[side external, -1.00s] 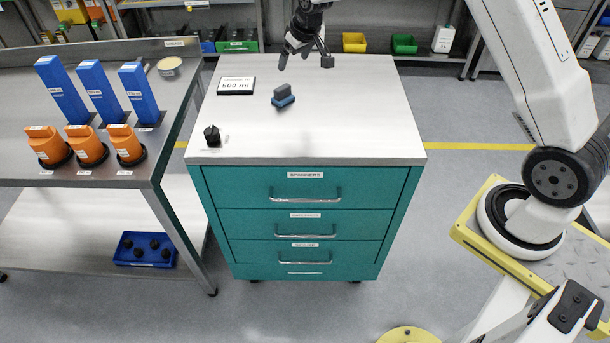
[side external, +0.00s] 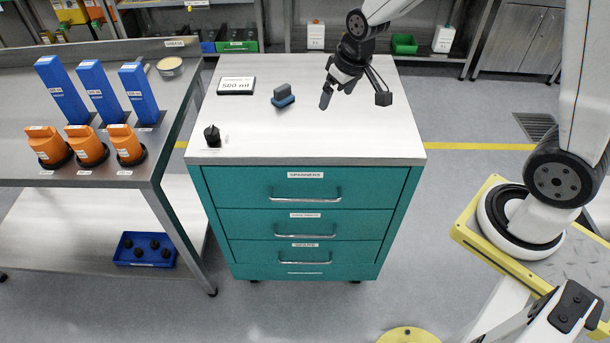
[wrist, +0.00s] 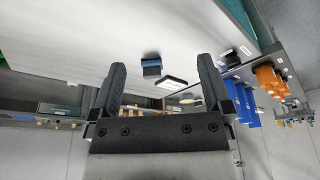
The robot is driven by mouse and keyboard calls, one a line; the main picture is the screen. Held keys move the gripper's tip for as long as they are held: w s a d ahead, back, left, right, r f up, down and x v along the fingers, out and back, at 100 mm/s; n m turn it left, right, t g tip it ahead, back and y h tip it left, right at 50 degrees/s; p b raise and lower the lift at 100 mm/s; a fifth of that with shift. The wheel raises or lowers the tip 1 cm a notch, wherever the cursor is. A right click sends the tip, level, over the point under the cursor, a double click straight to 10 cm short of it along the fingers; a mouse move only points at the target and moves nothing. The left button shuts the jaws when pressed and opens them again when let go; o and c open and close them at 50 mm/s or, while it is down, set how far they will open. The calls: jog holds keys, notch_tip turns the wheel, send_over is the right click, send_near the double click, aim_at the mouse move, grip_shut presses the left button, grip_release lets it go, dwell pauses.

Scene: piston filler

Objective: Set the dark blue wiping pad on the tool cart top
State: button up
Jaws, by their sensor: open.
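The dark blue wiping pad (side external: 283,100) lies on the white top of the teal tool cart (side external: 350,130), near the middle toward the back left. A dark grey grip block (side external: 282,91) stands on it. The pad also shows in the wrist view (wrist: 152,70), beyond and between my fingers. My gripper (side external: 325,97) is over the cart top, to the right of the pad and apart from it. In the wrist view the two dark fingers (wrist: 160,85) are spread wide with nothing between them.
A "500 ml" sign (side external: 236,86) lies left of the pad. A black knob (side external: 212,136) stands at the cart's front left. A steel bench (side external: 110,178) at left holds blue blocks (side external: 94,92) and orange parts (side external: 88,146). The cart top's right half is clear.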

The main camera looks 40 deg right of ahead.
jog(key=s+a+f, duration=0.1)
jog(key=s, duration=1.1)
jog(key=shift+s+a+f+g, duration=0.2)
jog(key=shift+a+f+g, duration=0.05)
jog(key=shift+a+g, duration=0.15)
